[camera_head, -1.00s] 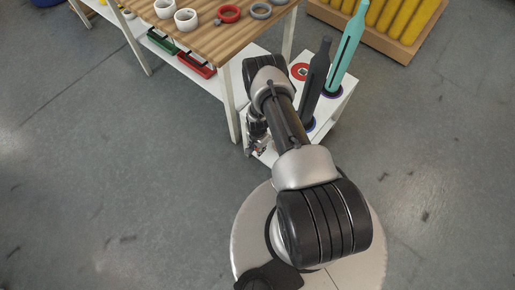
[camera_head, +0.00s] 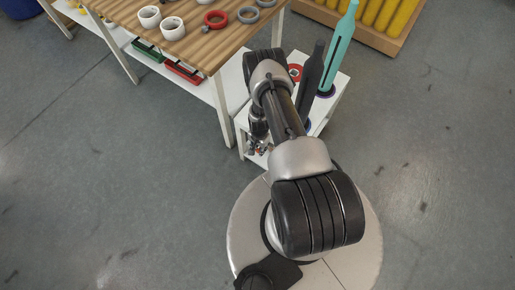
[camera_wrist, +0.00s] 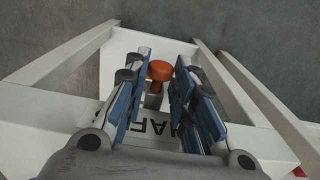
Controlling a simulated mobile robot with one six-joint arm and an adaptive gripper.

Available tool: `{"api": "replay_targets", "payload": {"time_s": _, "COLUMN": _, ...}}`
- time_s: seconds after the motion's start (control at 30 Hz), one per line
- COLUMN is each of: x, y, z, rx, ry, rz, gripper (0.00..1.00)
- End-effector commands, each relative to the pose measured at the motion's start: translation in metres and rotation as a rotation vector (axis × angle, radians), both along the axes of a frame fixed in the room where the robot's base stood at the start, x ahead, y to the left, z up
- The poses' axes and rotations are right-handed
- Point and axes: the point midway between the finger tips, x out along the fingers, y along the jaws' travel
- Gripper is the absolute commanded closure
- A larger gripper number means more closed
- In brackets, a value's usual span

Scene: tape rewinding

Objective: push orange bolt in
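The orange bolt (camera_wrist: 160,71) shows in the wrist view, with a round head on a thinner stem, standing out from a grey block (camera_wrist: 154,103) on a white surface. My gripper (camera_wrist: 160,88) is open, its two blue-padded fingers on the left and right of the bolt with gaps on both sides. I cannot tell how far the bolt head is from the fingertips in depth. In the head view my gripper (camera_head: 258,146) is low at the front left of the white stand (camera_head: 318,115), and the bolt is mostly hidden there.
Dark lettering (camera_wrist: 155,126) lies on the white surface below the fingers. A dark upright tool (camera_head: 312,72) and a teal one (camera_head: 340,45) stand on the stand. A wooden table (camera_head: 190,45) with white, red and grey rings is at the left. Grey floor is clear around.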

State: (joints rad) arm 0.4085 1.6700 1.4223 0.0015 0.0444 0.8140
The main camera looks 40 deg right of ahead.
Motion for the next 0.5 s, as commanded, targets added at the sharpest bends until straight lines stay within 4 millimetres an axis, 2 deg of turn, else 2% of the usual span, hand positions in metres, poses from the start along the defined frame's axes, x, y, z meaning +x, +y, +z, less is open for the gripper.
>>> {"api": "replay_targets", "payload": {"time_s": 0.23, "x": -0.0007, "y": 0.0010, "z": -0.0001, "rx": 0.001, "ry": 0.003, "rz": 0.001, "gripper": 0.58}}
{"api": "replay_targets", "payload": {"time_s": 0.5, "x": -0.0012, "y": 0.0016, "z": 0.0000, "rx": 0.002, "ry": 0.004, "rz": 0.001, "gripper": 0.58}}
